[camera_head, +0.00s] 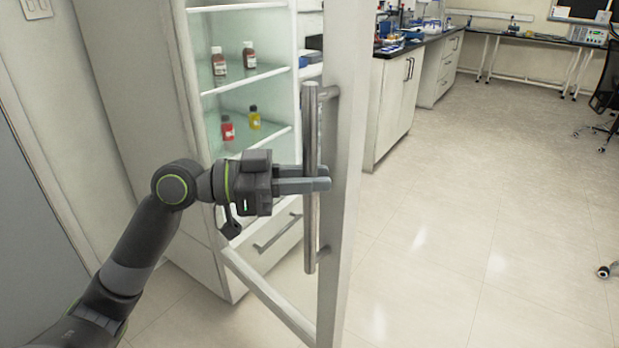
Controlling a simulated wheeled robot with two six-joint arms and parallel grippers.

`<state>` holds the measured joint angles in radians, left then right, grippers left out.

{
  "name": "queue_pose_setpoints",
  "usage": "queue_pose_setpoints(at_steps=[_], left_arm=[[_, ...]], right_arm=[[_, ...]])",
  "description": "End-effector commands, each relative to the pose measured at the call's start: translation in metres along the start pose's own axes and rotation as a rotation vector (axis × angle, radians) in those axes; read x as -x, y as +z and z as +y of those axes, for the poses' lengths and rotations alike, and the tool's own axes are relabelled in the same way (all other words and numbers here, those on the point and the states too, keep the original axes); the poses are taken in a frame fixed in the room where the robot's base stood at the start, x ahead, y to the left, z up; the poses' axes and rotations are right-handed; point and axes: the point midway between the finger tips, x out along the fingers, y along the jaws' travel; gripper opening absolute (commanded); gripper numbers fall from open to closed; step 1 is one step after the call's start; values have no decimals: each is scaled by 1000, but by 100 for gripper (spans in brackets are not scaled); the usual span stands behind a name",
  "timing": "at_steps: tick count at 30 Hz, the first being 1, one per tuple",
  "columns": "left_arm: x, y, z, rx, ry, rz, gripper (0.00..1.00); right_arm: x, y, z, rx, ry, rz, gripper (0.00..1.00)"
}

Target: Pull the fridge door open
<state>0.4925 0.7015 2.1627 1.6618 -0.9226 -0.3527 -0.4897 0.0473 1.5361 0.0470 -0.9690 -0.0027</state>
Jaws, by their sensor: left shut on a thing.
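The fridge door (345,150) stands swung out from the fridge (140,85), with its edge towards me. Its long vertical metal handle (310,125) is on the door's left side in the picture. My left gripper (318,185) is shut on the handle near its middle, with the fingers lying across the bar. Bottles stand on the glass shelves: two brown ones (219,62) above, a red one (228,128) and a yellow one (254,117) below. My right gripper is out of view.
A drawer with a bar handle (277,232) is under the shelves. White lab cabinets with a dark worktop (425,42) stand behind the door. The tiled floor (470,220) to the right is clear, apart from a black chair (606,80) at the far right edge.

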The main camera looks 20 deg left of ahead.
Motion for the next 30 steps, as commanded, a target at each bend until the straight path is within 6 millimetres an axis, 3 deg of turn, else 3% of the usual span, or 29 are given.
queue_pose_setpoints(at_steps=[1, 2, 6, 20, 30], left_arm=[[0, 0, 0, -1, -1, 0, 0], [0, 0, 0, -1, -1, 0, 23], [0, 0, 0, 0, 0, 0, 39], [1, 1, 0, 0, -1, -1, 39], [28, 2, -1, -2, -3, -6, 39]], right_arm=[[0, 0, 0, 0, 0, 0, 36], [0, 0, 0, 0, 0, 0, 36], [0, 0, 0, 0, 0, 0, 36], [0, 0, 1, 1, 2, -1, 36], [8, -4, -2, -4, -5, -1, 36]])
